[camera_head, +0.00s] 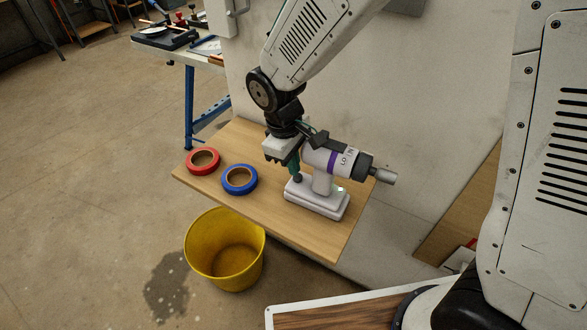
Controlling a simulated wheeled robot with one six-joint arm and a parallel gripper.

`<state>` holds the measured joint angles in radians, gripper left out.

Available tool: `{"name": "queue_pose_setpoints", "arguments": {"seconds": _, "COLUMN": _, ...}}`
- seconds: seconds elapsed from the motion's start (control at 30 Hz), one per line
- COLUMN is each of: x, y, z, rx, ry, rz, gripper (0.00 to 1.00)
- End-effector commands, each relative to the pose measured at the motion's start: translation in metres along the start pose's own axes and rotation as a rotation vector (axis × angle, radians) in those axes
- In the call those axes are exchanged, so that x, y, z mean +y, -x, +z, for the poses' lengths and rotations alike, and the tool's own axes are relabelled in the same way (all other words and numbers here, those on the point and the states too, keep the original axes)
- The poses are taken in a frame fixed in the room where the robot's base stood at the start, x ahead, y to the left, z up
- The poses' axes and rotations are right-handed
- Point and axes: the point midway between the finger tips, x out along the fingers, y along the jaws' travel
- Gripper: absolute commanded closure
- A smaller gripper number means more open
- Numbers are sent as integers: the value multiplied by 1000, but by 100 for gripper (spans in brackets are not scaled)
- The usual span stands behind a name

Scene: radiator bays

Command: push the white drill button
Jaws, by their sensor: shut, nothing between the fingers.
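The white drill (327,183) stands upright on its base on a wooden shelf board (268,152). Its body has a purple band, and its grey chuck points right. My gripper (296,178) is shut and empty, pointing down at the drill's left side. The fingertips are close to the drill's handle and the top of its base; I cannot tell whether they touch it. My gripper hides part of the drill's rear and handle. I cannot make out the button clearly; a small pale green spot (340,189) shows on the base, right of the handle.
A red tape roll (204,161) and a blue tape roll (239,180) lie left of the drill on the board. A yellow bucket (225,250) stands on the floor below the board's front edge. A cluttered workbench (177,45) stands behind. Floor at left is clear.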

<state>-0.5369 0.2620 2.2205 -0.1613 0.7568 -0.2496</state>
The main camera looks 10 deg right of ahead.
Motion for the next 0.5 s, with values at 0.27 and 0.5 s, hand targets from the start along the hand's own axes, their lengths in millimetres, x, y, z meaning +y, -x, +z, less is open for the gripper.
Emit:
{"name": "queue_pose_setpoints", "arguments": {"seconds": 0.27, "x": 1, "y": 70, "z": -2, "rx": 13, "ry": -2, "rz": 5, "gripper": 100}}
{"name": "queue_pose_setpoints", "arguments": {"seconds": 0.5, "x": 2, "y": 107, "z": -2, "rx": 12, "ry": -3, "rz": 5, "gripper": 100}}
